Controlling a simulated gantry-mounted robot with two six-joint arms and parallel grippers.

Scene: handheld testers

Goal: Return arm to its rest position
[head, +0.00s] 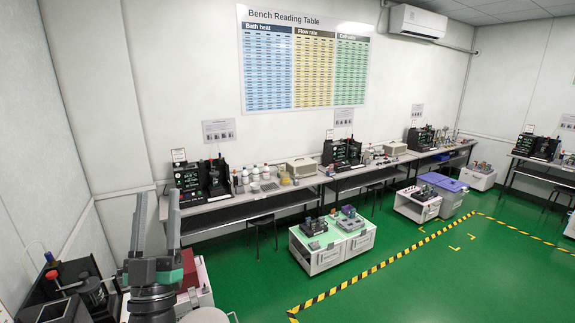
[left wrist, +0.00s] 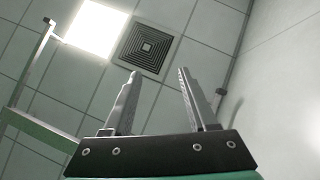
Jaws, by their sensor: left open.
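My left gripper (head: 158,215) rises at the lower left of the head view, with its two grey fingers pointing up. The fingers are apart and nothing is between them. In the left wrist view the same gripper (left wrist: 157,98) points at the ceiling, open and empty. It touches no object in either view. My right gripper shows in neither view.
A black tester bench (head: 75,285) stands close by at the lower left. Long benches (head: 260,197) with testers line the back wall. White carts (head: 332,242) stand on the green floor (head: 400,295), which is clear at front right. A ceiling vent (left wrist: 147,47) shows overhead.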

